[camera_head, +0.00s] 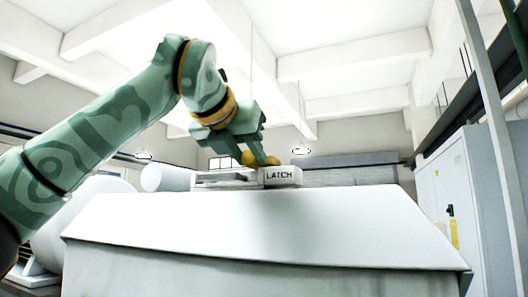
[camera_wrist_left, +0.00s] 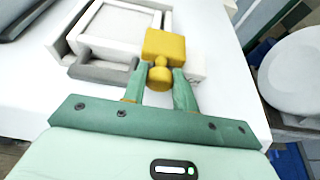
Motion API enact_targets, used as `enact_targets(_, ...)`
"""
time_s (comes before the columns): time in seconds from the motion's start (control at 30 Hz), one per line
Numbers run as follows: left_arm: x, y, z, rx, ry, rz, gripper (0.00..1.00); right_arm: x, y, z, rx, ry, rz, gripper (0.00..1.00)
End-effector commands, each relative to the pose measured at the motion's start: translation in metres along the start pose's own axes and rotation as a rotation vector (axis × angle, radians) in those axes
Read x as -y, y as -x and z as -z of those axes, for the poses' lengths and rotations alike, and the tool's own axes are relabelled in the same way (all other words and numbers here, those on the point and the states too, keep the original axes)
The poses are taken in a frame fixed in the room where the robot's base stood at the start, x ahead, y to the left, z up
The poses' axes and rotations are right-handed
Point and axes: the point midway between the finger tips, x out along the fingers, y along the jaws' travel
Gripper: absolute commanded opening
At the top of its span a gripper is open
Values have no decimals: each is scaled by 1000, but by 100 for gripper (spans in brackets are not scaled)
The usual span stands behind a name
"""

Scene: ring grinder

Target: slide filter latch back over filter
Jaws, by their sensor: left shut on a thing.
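The white latch block (camera_head: 281,176), lettered LATCH, sits on top of the white housing. A yellow knob (camera_head: 273,160) shows just above it; in the wrist view, a yellow handle with a square block (camera_wrist_left: 166,45) and a rounded end is seen. My left gripper (camera_wrist_left: 160,80) is shut on the rounded end, one green finger on each side. In the head view the same gripper (camera_head: 254,152) reaches down to the knob from above. A square white frame with a flat panel (camera_wrist_left: 112,22), possibly the filter, lies left of the handle. My right gripper is not in view.
The housing (camera_head: 250,225) has a broad, bare sloping front. A grey bar (camera_wrist_left: 100,70) runs along the frame's near edge. A white round object (camera_wrist_left: 295,75) stands beyond the housing's right edge in the wrist view. A pale cabinet (camera_head: 450,200) stands at the right.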

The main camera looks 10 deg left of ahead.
Motion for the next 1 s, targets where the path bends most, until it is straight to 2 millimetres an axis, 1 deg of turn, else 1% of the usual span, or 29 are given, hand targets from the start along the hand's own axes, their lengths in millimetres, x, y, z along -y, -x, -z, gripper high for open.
enact_targets(0.03, -9, 2, -2, 6, 3, -2, 0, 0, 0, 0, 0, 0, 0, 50)
enact_targets(0.1, -14, 2, -2, 8, 2, -2, 0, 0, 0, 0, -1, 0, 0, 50)
enact_targets(0.33, -15, 2, -2, 9, 3, -3, 0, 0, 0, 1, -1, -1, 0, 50)
enact_targets(0.37, -15, 2, -2, 9, 3, -3, 34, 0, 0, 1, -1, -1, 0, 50)
enact_targets(0.4, -15, 2, -2, 9, 3, -3, 45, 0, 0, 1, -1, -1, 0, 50)
enact_targets(0.43, -15, 2, -2, 9, 3, -3, 50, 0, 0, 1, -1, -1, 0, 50)
enact_targets(0.67, -14, 2, -1, 6, 1, -2, 50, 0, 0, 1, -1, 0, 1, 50)
enact_targets(0.77, -14, 4, -1, 6, 2, -1, 50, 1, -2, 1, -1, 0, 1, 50)
enact_targets(0.87, -14, 16, 0, 8, 2, -1, 50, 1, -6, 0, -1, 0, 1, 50)
enact_targets(0.97, -14, 37, 1, 11, 1, -3, 50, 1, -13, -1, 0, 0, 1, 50)
enact_targets(1.0, -14, 48, 1, 10, 3, -2, 50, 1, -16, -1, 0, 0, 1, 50)
